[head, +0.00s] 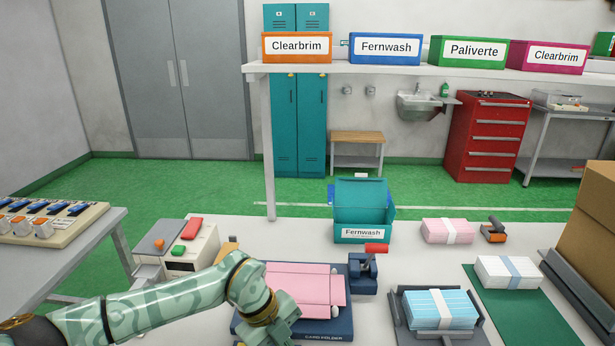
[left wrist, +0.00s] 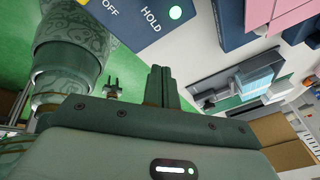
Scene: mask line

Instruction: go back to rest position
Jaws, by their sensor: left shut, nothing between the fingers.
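In the head view my left arm comes in from the left, and my left gripper (head: 268,332) is at the bottom, low over the left side of the dark blue holder (head: 320,329). In the left wrist view the left gripper (left wrist: 158,86) has its fingers together with nothing between them. The holder bears a pink item with flaps (head: 305,285), partly hidden by my wrist. My right arm is not in the head view. In the left wrist view a patterned green arm part shows at the left, with a small two-pronged shape (left wrist: 112,88) that may be my right gripper.
A teal Fernwash box (head: 362,234) stands open behind the holder, near a red-handled press (head: 370,262). A blue stack (head: 440,308) sits in a grey tray on the right. A button box (head: 185,250) stands left, close to my forearm.

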